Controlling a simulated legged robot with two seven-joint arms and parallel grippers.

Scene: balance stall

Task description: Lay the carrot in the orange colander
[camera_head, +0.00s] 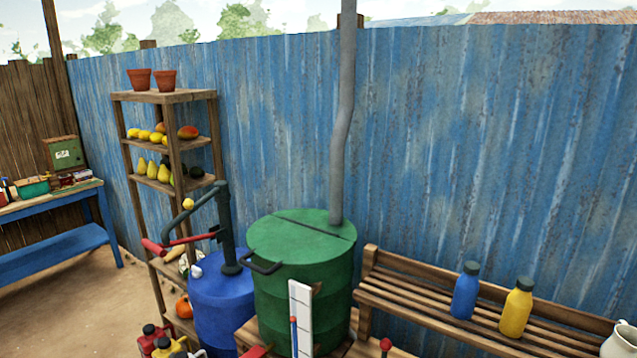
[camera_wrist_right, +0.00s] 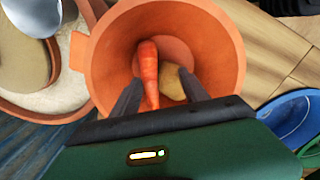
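In the right wrist view, the orange colander (camera_wrist_right: 105,62) is seen from above with its mouth under my right gripper (camera_wrist_right: 160,88). The fingers of my right gripper are spread apart at the colander's mouth. The orange carrot (camera_wrist_right: 149,70) shows between the fingers, closer to the left one, within the colander's outline. It is not pinched by both fingers. A brown, rounded thing (camera_wrist_right: 174,82) is also in the colander, partly behind the right finger. The carrot's lower end is close to the gripper body. Neither the colander nor my grippers show in the head view.
Beside the colander are a round terracotta-rimmed dish (camera_wrist_right: 55,112) and a blue round dish (camera_wrist_right: 292,118). The head view shows a green drum (camera_head: 303,290), a blue barrel (camera_head: 222,305), a shelf (camera_head: 165,97) of produce and a bench (camera_head: 420,305) with two bottles.

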